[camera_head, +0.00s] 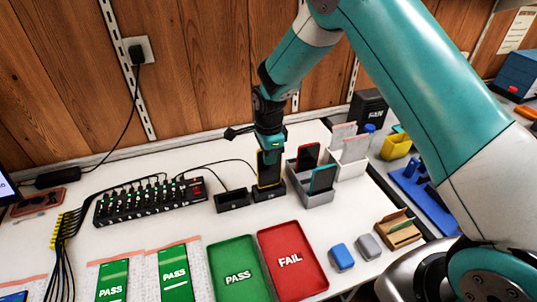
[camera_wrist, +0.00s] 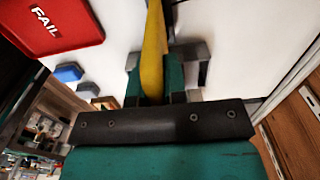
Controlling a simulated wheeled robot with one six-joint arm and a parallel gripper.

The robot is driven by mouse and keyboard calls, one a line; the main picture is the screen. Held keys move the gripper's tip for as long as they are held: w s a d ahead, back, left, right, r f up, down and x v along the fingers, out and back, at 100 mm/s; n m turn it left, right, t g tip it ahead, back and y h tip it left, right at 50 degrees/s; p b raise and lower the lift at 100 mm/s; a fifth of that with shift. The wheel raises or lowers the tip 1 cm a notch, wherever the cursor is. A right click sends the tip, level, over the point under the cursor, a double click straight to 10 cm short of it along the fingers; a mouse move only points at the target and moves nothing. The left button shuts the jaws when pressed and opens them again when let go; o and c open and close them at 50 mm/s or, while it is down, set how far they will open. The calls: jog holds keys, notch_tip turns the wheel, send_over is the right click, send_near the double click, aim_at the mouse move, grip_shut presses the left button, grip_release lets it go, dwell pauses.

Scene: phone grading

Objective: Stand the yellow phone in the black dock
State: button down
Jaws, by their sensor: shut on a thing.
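The yellow phone (camera_head: 267,170) is upright, its dark screen facing the head camera and its yellow edge showing. My gripper (camera_head: 270,150) is shut on its upper end from above. The phone's lower end meets the black dock (camera_head: 268,194); I cannot tell whether it rests fully in the slot. In the wrist view the yellow phone (camera_wrist: 153,45) shows edge-on between the teal fingers of my gripper (camera_wrist: 155,80). Most of the dock is hidden there.
A second black dock (camera_head: 232,201) stands just left, empty. A grey rack (camera_head: 318,198) with phones is close on the right, a white rack (camera_head: 349,168) behind it. A green PASS tray (camera_head: 237,293) and red FAIL tray (camera_head: 289,286) lie in front. A cabled hub (camera_head: 150,203) is left.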

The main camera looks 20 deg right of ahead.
jog(key=shift+f, duration=0.45)
jog(key=shift+f, duration=0.1)
jog(key=shift+f+b, duration=0.6)
jog(key=shift+f, duration=0.2)
dwell(0.5)
jog(key=shift+f+b, duration=0.4)
jog(key=shift+f, duration=0.1)
jog(key=c, duration=1.1)
grip_release()
jog(key=shift+r, duration=0.1)
